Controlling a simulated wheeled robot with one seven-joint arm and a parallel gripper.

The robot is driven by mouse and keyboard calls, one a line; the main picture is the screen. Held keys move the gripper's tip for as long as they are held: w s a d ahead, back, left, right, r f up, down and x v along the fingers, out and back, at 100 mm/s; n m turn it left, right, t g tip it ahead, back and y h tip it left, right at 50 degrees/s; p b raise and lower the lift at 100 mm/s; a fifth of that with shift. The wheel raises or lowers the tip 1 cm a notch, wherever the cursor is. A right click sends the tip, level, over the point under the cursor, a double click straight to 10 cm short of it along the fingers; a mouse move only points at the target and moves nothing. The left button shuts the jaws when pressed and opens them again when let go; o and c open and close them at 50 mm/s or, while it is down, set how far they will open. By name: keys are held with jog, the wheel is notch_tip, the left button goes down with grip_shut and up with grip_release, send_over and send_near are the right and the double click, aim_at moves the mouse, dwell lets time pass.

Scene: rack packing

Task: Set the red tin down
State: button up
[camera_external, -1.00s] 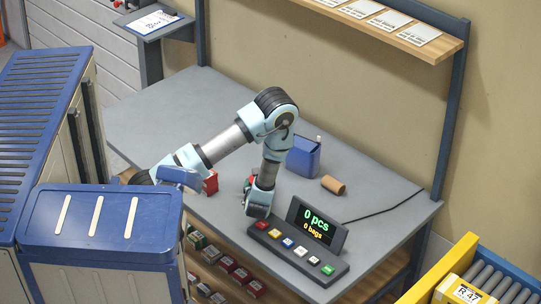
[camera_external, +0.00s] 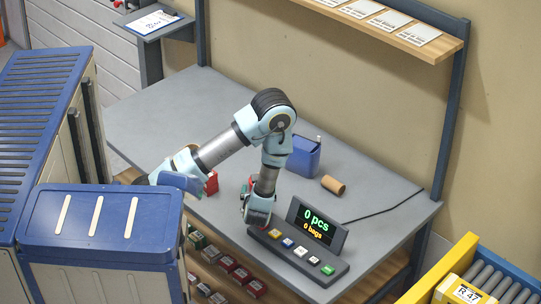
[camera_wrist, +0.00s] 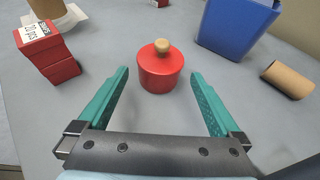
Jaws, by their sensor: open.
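The red tin (camera_wrist: 160,73), a short cylinder with a round wooden knob on its lid, stands upright on the grey table in the wrist view. My gripper (camera_wrist: 159,76) is open, its two teal fingers pointing toward the tin. Grey table shows between the tin and each finger, so neither touches it. In the external view my gripper (camera_external: 250,195) is low over the table by the button panel, and it mostly hides the tin.
Red boxes with a "20 pcs" label (camera_wrist: 47,50) stand left of the tin. A blue bin (camera_wrist: 236,25) and a cardboard tube (camera_wrist: 288,80) are to the right. The display with its button panel (camera_external: 300,252) sits at the table's front edge.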

jog(key=b+v, duration=0.1)
jog(key=v, duration=0.4)
jog(key=shift+s+r, duration=0.1)
jog(key=shift+s, duration=0.1)
jog(key=s+a+r+n+g+y, duration=0.1)
jog(key=a+r+n+g+y, duration=0.15)
jog(key=a+n+g, duration=0.7)
jog(key=a+r+n+g+y, duration=0.2)
jog(key=a+n+g+y, duration=0.2)
jog(key=a+n, duration=0.95)
jog(key=w+a+r+n+t+h, duration=0.1)
jog(key=w+r+n+h, duration=0.3)
jog(key=n, duration=0.7)
jog(key=shift+w+a+r+n+h, duration=0.15)
jog(key=shift+a+r+n+h, duration=0.25)
jog(key=shift+h, duration=0.95)
jog(key=shift+t, duration=0.25)
